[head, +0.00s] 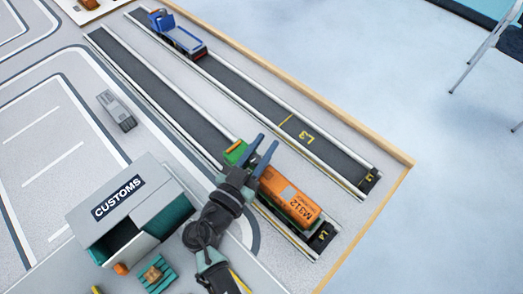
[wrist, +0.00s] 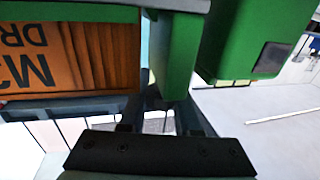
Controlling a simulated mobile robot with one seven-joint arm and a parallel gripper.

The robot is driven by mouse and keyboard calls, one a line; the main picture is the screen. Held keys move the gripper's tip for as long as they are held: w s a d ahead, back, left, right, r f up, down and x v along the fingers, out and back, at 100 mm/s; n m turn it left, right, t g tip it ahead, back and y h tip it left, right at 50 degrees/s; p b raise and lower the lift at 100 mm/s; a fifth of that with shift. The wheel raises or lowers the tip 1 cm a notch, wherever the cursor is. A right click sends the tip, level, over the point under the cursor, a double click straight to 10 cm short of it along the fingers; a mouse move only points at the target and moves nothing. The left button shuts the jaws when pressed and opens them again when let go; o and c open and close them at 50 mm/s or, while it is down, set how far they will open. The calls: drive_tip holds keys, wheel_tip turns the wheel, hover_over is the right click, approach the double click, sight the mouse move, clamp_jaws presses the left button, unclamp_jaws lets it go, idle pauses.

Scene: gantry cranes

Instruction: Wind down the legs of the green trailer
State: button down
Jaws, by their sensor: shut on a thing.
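The green trailer (head: 304,228) stands in the lane marked L4 and carries an orange container marked M312 (head: 287,198). The container also shows in the wrist view (wrist: 60,60), at upper left. The green cab (head: 235,152) is ahead of the trailer, and its green back shows in the wrist view (wrist: 240,35). My gripper (head: 264,146) is between cab and container, its two blue fingers reaching over the trailer's front end. In the wrist view its fingers are around a hanging green part (wrist: 174,60), shut on it. The trailer's legs are not clearly seen.
The customs building (head: 118,195) stands left of my arm, with a teal pallet (head: 156,274) in front. A grey vehicle (head: 117,110) is on the road area. A blue truck (head: 178,35) stands farther up the L3 lane. That lane is clear beside the trailer.

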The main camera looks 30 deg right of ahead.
drive_tip(key=m+g+b, duration=0.1)
drive_tip(key=m+g+h+b, duration=0.1)
drive_tip(key=b, duration=0.1)
drive_tip(key=shift+s+d+f+b, duration=0.1)
drive_tip(key=shift+s+f+b, duration=0.05)
drive_tip(key=shift+f+b, duration=0.2)
drive_tip(key=shift+s+r+m+g+h+b, duration=0.25)
drive_tip(key=shift+m+g+h+b, duration=0.3)
drive_tip(key=shift+g, duration=0.45)
drive_tip(key=c, duration=0.6)
unclamp_jaws()
drive_tip(key=shift+d, duration=0.1)
drive_tip(key=shift+r, duration=0.15)
wheel_tip(320, 180, up, 10)
drive_tip(key=shift+p, duration=0.4)
